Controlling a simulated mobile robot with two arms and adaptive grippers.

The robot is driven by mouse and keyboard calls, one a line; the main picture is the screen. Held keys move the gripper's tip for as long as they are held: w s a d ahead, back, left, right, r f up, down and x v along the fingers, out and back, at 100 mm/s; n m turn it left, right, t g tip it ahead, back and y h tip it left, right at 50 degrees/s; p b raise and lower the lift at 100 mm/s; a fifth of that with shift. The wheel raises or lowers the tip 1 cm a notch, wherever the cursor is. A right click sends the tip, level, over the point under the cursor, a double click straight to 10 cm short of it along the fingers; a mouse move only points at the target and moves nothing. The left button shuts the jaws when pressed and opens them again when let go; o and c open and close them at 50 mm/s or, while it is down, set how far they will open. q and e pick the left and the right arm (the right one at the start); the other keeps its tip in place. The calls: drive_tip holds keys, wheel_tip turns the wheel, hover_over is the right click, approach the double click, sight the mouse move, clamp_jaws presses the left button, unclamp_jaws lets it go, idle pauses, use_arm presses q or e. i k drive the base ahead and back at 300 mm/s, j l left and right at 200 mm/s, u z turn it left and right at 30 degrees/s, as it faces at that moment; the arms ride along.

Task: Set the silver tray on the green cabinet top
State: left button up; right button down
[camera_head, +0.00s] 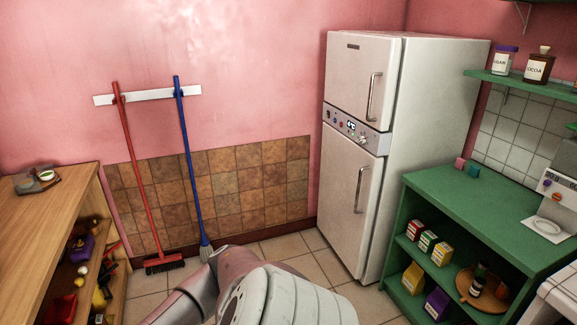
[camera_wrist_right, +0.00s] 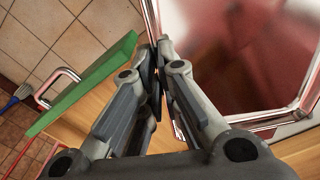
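The silver tray (camera_wrist_right: 245,55) fills the right of the right wrist view, with a shiny rim and red and pale reflections on its face. My right gripper (camera_wrist_right: 157,55) has its fingers close together at the tray's near-left rim, and the rim runs between them. The tray is not seen in the head view. The green cabinet (camera_head: 465,200) stands at the right in the head view, and the middle of its top is bare. My left gripper is in neither view.
Small pink and teal blocks (camera_head: 466,167) stand at the cabinet top's back corner; a white appliance (camera_head: 551,210) is at its right. The white fridge (camera_head: 347,160) is left of it. A wooden counter (camera_head: 40,235) is at far left. A green strip (camera_wrist_right: 85,88) lies beside the gripper.

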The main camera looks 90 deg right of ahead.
sight(471, 200)
drive_tip(key=z, duration=1.5)
drive_tip(key=i+l+z, duration=0.1)
drive_tip(key=z, duration=0.35)
drive_tip(key=i+l+z, duration=0.1)
drive_tip(key=z, duration=0.35)
drive_tip(key=i+l+z, duration=0.1)
drive_tip(key=z, duration=0.35)
drive_tip(key=i+l+z, duration=0.15)
drive_tip(key=z, duration=0.3)
drive_tip(key=i+z, duration=0.35)
drive_tip(key=i, duration=0.25)
drive_tip(key=i+j+z, duration=0.25)
drive_tip(key=i+z, duration=0.15)
drive_tip(key=i, duration=0.2)
